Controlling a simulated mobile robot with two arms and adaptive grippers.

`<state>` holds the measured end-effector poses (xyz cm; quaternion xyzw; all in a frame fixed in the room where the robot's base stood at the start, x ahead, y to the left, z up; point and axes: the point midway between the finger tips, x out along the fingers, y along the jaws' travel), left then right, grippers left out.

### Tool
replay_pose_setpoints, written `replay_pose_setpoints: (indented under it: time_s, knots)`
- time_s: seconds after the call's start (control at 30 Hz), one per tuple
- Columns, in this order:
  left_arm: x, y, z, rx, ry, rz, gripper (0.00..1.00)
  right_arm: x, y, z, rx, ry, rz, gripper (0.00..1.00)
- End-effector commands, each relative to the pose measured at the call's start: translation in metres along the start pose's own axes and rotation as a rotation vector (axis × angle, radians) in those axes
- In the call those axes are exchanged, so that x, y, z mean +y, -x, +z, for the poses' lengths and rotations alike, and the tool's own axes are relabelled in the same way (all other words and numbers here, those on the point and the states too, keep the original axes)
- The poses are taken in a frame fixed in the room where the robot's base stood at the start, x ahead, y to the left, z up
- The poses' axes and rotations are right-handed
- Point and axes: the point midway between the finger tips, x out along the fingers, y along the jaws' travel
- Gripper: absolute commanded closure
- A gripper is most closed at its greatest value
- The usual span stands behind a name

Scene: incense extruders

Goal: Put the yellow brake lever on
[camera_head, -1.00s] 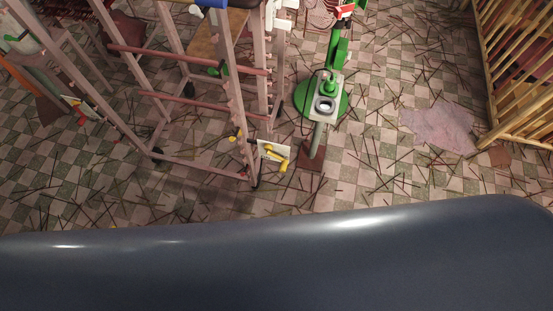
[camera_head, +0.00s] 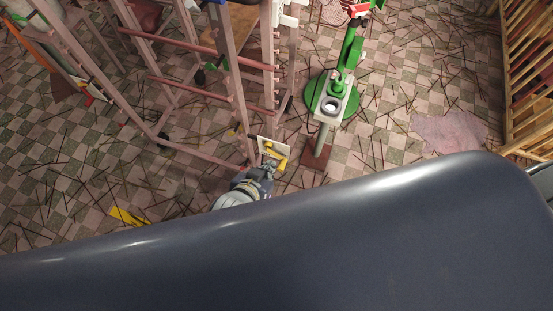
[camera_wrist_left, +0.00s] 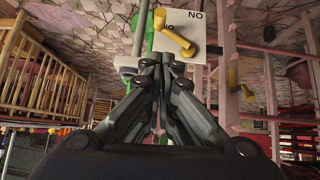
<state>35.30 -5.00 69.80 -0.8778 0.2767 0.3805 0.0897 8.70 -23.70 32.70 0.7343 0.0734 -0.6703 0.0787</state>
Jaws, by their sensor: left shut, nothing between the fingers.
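The yellow brake lever (camera_head: 278,157) sits on a white plate (camera_head: 264,142) fixed to the metal frame in the head view. In the left wrist view the yellow lever (camera_wrist_left: 174,33) stands out from the white plate (camera_wrist_left: 197,52), which bears black lettering including "NO". My left gripper (camera_head: 268,168) is right beside the lever, on its near side. In the left wrist view my left gripper's fingers (camera_wrist_left: 165,62) are shut and empty, with their tips just below the lever; I cannot tell whether they touch it. My right gripper is not in view.
A pinkish metal frame (camera_head: 233,75) rises behind and left of the plate. A green machine (camera_head: 332,95) on a round base stands to the right. A second yellow part (camera_wrist_left: 240,82) is on the frame. A wooden rack (camera_head: 530,80) is at far right; sticks litter the checkered floor.

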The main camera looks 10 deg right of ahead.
Motion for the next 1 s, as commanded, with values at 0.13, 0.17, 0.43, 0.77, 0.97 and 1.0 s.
replay_pose_setpoints:
  time_s: [0.13,0.17,0.43,0.77,0.97,1.0]
  knots:
    - [0.005,0.007,-0.009,0.015,-0.002,0.007,1.00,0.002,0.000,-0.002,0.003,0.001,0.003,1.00]
    - [0.005,0.008,-0.010,0.015,-0.002,0.007,1.00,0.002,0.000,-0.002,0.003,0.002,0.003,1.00]
    - [0.005,0.008,-0.010,0.015,-0.002,0.007,1.00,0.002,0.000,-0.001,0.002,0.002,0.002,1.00]
    - [0.004,-0.022,-0.010,0.015,-0.002,0.006,1.00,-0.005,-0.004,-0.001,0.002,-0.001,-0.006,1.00]
    - [0.005,-0.057,-0.010,0.015,-0.003,0.006,1.00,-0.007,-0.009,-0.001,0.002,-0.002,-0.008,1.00]
    - [0.005,-0.063,-0.011,0.015,-0.002,0.006,1.00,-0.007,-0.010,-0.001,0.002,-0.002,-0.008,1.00]
